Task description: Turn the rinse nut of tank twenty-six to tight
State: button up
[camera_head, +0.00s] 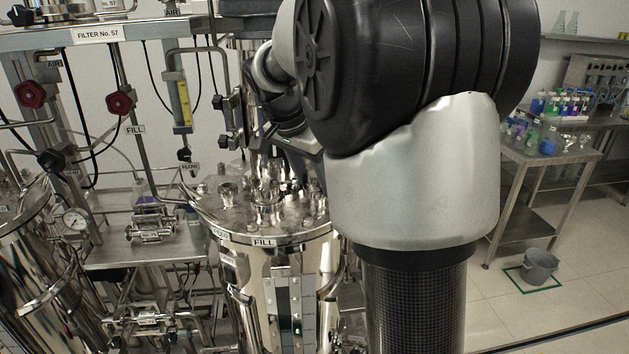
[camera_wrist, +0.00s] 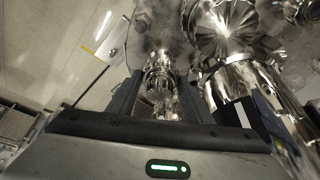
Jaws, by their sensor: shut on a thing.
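A polished steel tank (camera_head: 248,262) with a FILL label stands in the middle of the head view. Its lid (camera_head: 225,213) carries several shiny fittings; no tank number is readable. My gripper is mostly hidden behind my arm in that view, above the right part of the lid. In the wrist view my gripper (camera_wrist: 158,80) has a finger on each side of a shiny ribbed metal fitting, the rinse nut (camera_wrist: 160,72) by its look, and is shut on it. The nut's turn position cannot be told.
Pipes, red knobs (camera_head: 34,95) and a flow meter (camera_head: 181,100) crowd the left. Another steel tank (camera_head: 30,260) with a gauge stands at left. A steel table (camera_head: 545,160) with bottles and a bucket (camera_head: 539,267) are at right, with open floor around.

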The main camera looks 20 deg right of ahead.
dwell(0.4)
jog(key=o, duration=1.1)
jog(key=shift+c, duration=0.2)
jog(key=p+v, duration=0.1)
jog(key=v, duration=1.6)
jog(key=shift+a+r, duration=0.2)
jog(key=shift+a, duration=0.05)
